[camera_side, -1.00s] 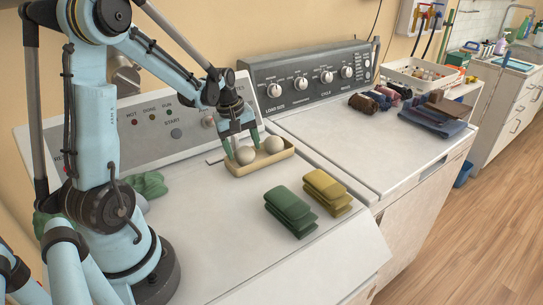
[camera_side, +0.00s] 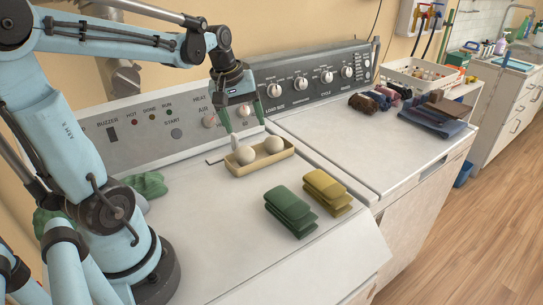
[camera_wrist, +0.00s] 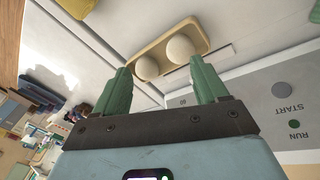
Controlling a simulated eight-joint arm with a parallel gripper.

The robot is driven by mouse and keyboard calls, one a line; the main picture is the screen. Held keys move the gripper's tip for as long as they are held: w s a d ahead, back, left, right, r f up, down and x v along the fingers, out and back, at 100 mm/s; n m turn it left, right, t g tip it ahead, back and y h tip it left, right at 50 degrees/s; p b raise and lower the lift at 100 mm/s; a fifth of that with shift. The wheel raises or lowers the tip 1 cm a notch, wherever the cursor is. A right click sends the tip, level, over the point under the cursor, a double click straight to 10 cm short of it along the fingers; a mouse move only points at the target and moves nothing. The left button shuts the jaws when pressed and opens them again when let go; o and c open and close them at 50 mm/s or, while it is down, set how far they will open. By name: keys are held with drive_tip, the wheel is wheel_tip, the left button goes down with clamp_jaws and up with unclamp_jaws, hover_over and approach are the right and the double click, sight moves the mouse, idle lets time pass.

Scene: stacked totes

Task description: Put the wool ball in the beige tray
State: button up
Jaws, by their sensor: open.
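Two off-white wool balls lie side by side in the beige tray (camera_side: 263,169) on the dryer top. The left ball (camera_side: 245,155) and the right ball (camera_side: 273,145) both rest inside its rim. In the wrist view the tray (camera_wrist: 160,42) also holds both balls, one (camera_wrist: 146,68) and the other (camera_wrist: 180,49). My gripper (camera_side: 244,128) is above the tray with its green fingers spread apart and nothing between them. The fingers (camera_wrist: 163,84) also show open and empty in the wrist view, apart from the balls.
Folded green cloths (camera_side: 290,208) and yellow cloths (camera_side: 326,190) lie to the right of the tray. A crumpled green cloth (camera_side: 148,185) lies to the left near my base. The control panel (camera_side: 180,125) rises behind.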

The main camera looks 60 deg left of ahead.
drive_tip(key=s+d+m+t, duration=0.2)
drive_tip(key=d+m, duration=0.4)
drive_tip(key=d, duration=0.1)
drive_tip(key=s+d+f+m+t, duration=0.1)
drive_tip(key=d+m+t, duration=0.1)
drive_tip(key=d+m, duration=0.4)
drive_tip(key=shift+s+d+f, duration=0.15)
drive_tip(key=shift+s+d, duration=0.2)
drive_tip(key=shift+d, duration=0.45)
